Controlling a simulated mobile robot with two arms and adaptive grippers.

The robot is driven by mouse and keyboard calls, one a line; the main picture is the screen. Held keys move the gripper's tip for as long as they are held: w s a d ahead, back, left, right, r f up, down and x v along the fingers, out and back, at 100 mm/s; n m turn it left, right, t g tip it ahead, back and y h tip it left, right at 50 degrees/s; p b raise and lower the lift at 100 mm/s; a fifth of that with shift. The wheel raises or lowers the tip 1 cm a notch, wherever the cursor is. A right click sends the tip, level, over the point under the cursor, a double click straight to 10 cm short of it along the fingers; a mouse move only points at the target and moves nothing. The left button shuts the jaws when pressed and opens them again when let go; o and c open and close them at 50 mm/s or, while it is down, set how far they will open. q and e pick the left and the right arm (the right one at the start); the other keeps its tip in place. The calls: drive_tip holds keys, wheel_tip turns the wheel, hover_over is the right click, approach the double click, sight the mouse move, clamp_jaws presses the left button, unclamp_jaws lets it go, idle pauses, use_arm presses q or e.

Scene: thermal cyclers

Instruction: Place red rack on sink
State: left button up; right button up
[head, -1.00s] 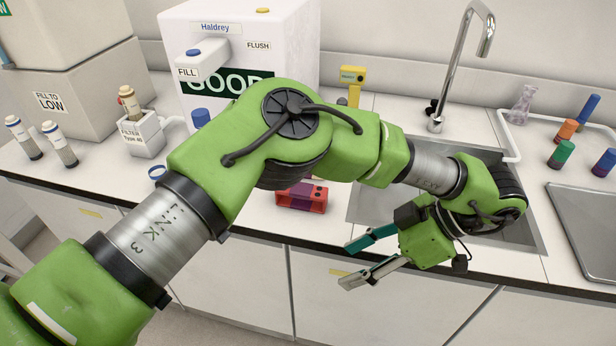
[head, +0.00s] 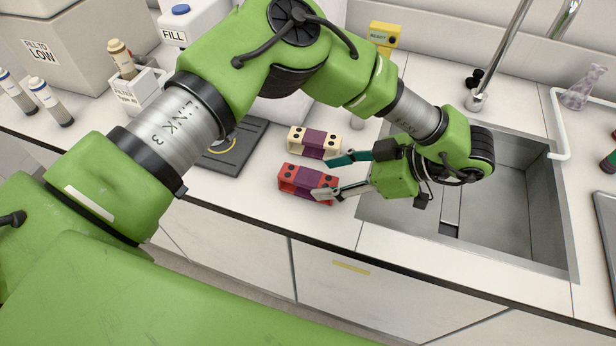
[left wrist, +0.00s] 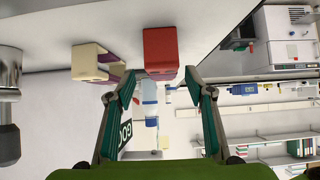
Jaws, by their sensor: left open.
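The red rack (head: 296,180) has a purple middle band and sits on the counter left of the sink. My left gripper (head: 328,177) is open and empty, coming from the right. In the head view, its near fingertip overlaps the red rack's right end; I cannot tell whether they touch. Its far finger is by the cream rack (head: 301,138). The sink (head: 510,205) is a steel basin at the right, partly behind my left arm. My right gripper is out of view.
The cream rack, also with a purple band, stands just behind the red one. A dark tray (head: 232,150) lies to the left. A tap (head: 478,98) rises behind the sink. A yellow device (head: 384,35) stands at the back. The counter's front strip is clear.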

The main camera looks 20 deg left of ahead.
sight(308, 182)
use_arm(q)
drive_tip(key=shift+p+x, duration=0.45)
drive_tip(key=shift+x, duration=0.45)
drive_tip(key=p+x, duration=0.2)
drive_tip(key=x, duration=0.1)
drive_tip(key=shift+s+a+f, duration=0.15)
drive_tip(key=shift+s+a, duration=0.05)
drive_tip(key=shift+a, duration=0.1)
drive_tip(key=shift+a+f, duration=0.25)
drive_tip(key=shift+f, duration=0.1)
drive_tip(key=c, duration=1.2)
drive_tip(key=shift+c, duration=0.7)
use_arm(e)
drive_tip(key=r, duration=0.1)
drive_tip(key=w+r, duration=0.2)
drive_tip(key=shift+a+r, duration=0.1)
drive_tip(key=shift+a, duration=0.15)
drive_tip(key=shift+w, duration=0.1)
